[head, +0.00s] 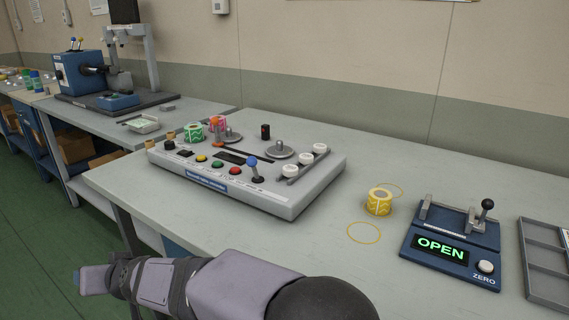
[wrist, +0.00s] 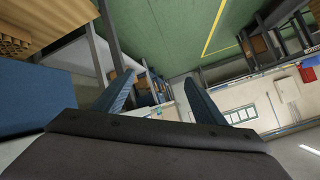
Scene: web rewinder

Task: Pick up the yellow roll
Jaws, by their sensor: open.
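The yellow roll (head: 379,203) has a pale wavy pattern and a tan core. It stands on end on the grey table, between the rewinder and a blue device, beside two thin yellow circles drawn on the table. My gripper (wrist: 158,80) shows two blue fingers spread apart in the wrist view, with nothing between them. The wrist view looks out over the green floor and does not show the yellow roll. In the head view my arm lies along the bottom edge, well to the left of the roll and apart from it.
The blue device (head: 452,243) reading OPEN, with a lever, is close on the right. A grey tray (head: 537,285) lies at the far right.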

